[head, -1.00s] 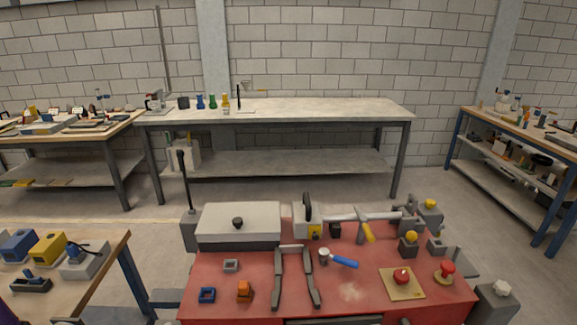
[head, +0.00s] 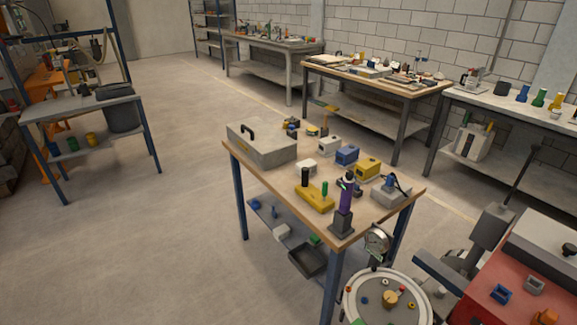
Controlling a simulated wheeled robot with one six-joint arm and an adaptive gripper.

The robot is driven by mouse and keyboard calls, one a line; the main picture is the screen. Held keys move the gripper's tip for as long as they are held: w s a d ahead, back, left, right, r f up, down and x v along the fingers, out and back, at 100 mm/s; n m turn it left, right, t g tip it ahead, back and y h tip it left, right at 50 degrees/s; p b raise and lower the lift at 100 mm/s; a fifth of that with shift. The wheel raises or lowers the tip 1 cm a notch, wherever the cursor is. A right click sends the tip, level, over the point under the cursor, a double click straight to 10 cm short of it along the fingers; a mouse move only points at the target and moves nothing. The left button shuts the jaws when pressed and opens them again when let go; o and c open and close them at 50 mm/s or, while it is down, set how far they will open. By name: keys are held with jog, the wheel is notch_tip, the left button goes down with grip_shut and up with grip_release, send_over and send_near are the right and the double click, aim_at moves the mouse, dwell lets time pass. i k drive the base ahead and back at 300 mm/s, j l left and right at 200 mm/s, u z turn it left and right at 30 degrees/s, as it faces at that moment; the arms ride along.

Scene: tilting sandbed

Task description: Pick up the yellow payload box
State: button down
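A yellow box (head: 368,168) sits on the wooden-topped table (head: 283,166) in the middle of the head view. It stands upright near the table's right side, beside a blue box (head: 347,155) and a white box (head: 329,145). A grey block with a blue part (head: 391,191) is close on its near right. A lower yellow block (head: 314,198) with a black and a green upright piece lies nearer the front. I cannot see my gripper in this view.
A grey case (head: 262,142) fills the table's far left. A purple and black upright piece (head: 344,205) stands at the front corner. A round tray (head: 350,299) and a gauge (head: 377,240) are below it. Open floor (head: 130,235) lies left; a red bench (head: 480,308) is right.

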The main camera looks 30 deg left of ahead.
aim_at(366, 171)
jog(key=u, duration=0.45)
jog(key=i+j+z, duration=0.1)
jog(key=j+z, duration=0.6)
jog(key=z, duration=0.2)
jog(key=j+z, duration=0.1)
jog(key=j, duration=0.5)
jog(key=j+z, duration=0.15)
jog(key=j, duration=0.5)
jog(key=k+j+z, duration=0.1)
jog(key=j, duration=0.5)
jog(key=j+z, duration=0.15)
jog(key=j, duration=0.45)
jog(key=k+j, duration=0.1)
jog(key=j, duration=0.35)
jog(key=k+j, duration=0.1)
jog(key=j, duration=0.4)
jog(key=k+j, duration=0.1)
jog(key=j, duration=0.8)
jog(key=k, duration=0.05)
